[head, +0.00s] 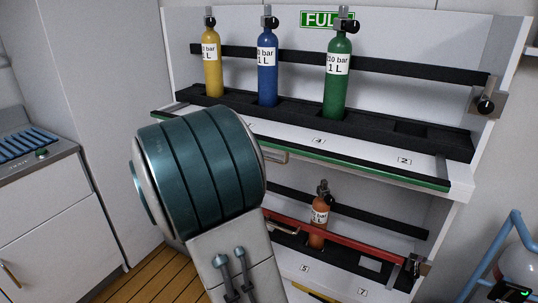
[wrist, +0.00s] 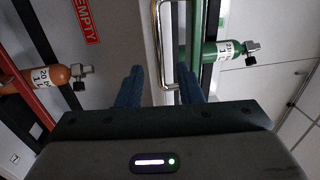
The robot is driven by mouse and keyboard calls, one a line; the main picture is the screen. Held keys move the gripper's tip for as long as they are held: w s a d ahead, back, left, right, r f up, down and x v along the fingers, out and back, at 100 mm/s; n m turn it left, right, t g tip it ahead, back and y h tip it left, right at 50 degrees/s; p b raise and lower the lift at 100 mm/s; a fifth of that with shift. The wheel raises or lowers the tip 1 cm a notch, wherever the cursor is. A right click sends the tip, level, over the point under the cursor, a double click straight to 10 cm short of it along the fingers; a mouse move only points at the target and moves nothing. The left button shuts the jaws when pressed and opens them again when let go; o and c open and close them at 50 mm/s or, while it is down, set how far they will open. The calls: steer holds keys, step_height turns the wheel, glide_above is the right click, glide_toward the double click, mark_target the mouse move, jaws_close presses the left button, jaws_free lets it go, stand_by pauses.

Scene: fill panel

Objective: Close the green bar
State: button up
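The green bar (head: 360,166) lies low along the front edge of the upper shelf, below the bottles and not across them. Its metal handle (head: 275,155) shows just right of my arm. In the wrist view, the metal handle (wrist: 156,45) stands ahead of my gripper (wrist: 161,80), between the lines of its two blue fingers. The fingers are apart with nothing clamped between them. In the head view my own arm hides the gripper and part of the bar.
The upper shelf holds yellow (head: 212,70), blue (head: 267,75) and green (head: 337,80) bottles, with an empty slot at right. A latch (head: 486,103) sits at its right end. Below, a red bar (head: 345,238) crosses in front of an orange bottle (head: 319,218).

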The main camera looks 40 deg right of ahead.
steer(key=x, duration=0.9)
steer(key=shift+d, duration=0.25)
steer(key=shift+w, duration=0.15)
jaws_close()
